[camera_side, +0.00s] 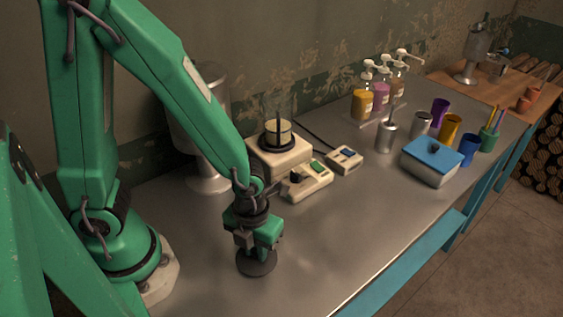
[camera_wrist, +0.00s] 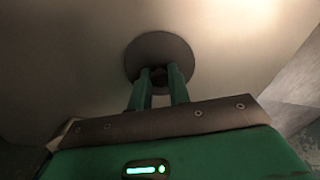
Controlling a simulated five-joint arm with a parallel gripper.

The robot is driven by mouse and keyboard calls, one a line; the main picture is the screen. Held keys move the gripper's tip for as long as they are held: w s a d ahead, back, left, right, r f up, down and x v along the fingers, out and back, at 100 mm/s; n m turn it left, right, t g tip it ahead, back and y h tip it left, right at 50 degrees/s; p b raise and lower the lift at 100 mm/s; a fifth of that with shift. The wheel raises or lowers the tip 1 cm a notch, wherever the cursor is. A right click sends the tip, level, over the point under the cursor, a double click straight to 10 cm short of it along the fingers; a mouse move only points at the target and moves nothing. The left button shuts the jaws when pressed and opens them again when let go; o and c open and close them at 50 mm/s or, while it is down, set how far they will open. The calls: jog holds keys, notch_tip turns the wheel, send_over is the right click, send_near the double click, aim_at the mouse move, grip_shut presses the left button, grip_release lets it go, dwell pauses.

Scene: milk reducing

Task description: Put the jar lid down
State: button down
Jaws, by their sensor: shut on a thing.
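The jar lid is a dark grey-brown round disc (camera_side: 257,263) under my gripper, low over the front of the metal table. My gripper (camera_side: 256,250) points down and is shut on the lid's knob. In the wrist view the lid (camera_wrist: 160,54) lies beyond my two green fingers (camera_wrist: 158,80), which close on the small dark knob at its middle. The lid looks roughly flat to the table. I cannot tell whether its underside touches the surface.
A cream hotplate (camera_side: 279,157) with a glass jar (camera_side: 279,133) on it stands behind my gripper. Two small meters (camera_side: 309,181) (camera_side: 345,161) sit beside it. A blue-lidded box (camera_side: 431,162), cups and pump bottles stand further right. The metal table (camera_side: 330,235) is clear right of my gripper.

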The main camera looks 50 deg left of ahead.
aim_at(255, 249)
jog(key=shift+f, duration=0.15)
jog(key=c, duration=1.3)
grip_release()
jog(key=shift+a+r, duration=0.1)
jog(key=shift+r, duration=6.05)
